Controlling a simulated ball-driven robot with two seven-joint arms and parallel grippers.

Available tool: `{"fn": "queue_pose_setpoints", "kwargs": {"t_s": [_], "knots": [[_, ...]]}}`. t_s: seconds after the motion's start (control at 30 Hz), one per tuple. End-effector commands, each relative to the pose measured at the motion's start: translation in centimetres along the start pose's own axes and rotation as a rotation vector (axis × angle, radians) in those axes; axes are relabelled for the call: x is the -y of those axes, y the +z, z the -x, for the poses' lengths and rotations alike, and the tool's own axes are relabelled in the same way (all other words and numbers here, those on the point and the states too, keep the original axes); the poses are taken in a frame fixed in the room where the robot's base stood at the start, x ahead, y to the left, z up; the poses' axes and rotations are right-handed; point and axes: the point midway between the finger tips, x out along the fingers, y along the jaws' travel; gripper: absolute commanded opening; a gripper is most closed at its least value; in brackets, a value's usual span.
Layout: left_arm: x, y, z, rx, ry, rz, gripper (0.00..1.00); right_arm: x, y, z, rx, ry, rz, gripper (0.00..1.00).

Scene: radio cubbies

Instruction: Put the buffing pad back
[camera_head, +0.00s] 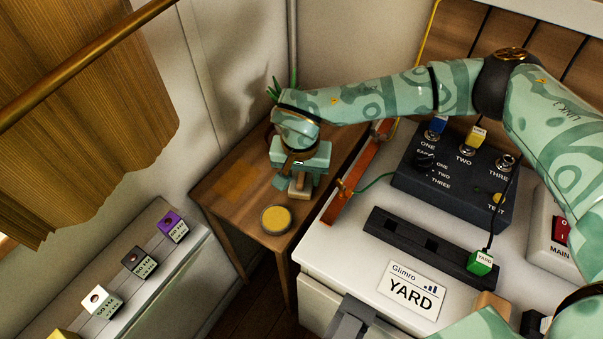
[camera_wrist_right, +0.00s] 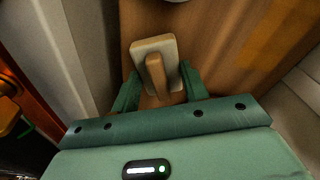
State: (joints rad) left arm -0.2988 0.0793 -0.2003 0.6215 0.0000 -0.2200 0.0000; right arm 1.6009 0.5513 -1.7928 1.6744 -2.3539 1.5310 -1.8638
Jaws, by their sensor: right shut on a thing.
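The buffing pad, a pale block with a wooden grip, shows in the head view (camera_head: 298,188) and in the wrist view (camera_wrist_right: 171,50). My right gripper (camera_head: 295,179) is shut on its wooden grip, over the small wooden side table (camera_head: 235,182). In the wrist view the right gripper's green fingers (camera_wrist_right: 156,85) stand on either side of the grip. I cannot tell whether the pad touches the table top. A round tin with a yellow top (camera_head: 276,219) stands on the table, just in front of the pad. My left gripper is not in view.
A white bench unit (camera_head: 335,255) with a dark switch box (camera_head: 455,180) and a slotted black bar (camera_head: 430,243) is to the right. An orange-brown strip (camera_head: 352,185) edges it. Several labelled blocks (camera_head: 139,262) line the left ledge. A curtain (camera_head: 80,120) hangs upper left.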

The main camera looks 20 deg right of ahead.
Motion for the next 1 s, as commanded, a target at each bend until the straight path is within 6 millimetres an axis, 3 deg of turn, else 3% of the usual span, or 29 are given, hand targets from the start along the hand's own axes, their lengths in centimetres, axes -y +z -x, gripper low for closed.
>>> {"fn": "queue_pose_setpoints", "kwargs": {"t_s": [0.07, 0.1, 0.17, 0.43, 0.53, 1.0], "knots": [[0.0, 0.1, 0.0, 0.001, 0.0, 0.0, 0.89, 0.0, 0.1, -0.3, 0.001, 0.001, 0.0, 0.26], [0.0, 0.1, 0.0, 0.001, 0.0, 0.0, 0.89, 0.0, 0.1, -0.3, 0.001, 0.001, -0.001, 0.53], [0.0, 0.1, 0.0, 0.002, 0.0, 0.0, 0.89, 0.0, 0.1, -0.2, 0.001, 0.001, 0.0, 0.66], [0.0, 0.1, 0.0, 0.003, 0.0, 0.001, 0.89, 0.0, 0.0, -0.1, 0.001, 0.0, 0.0, 0.66], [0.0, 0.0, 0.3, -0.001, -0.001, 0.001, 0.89, 0.0, 0.0, 0.7, -0.002, -0.001, 0.0, 0.66], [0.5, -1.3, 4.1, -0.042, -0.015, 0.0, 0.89, 0.0, 0.0, 10.8, -0.003, -0.002, 0.0, 0.66]]}}
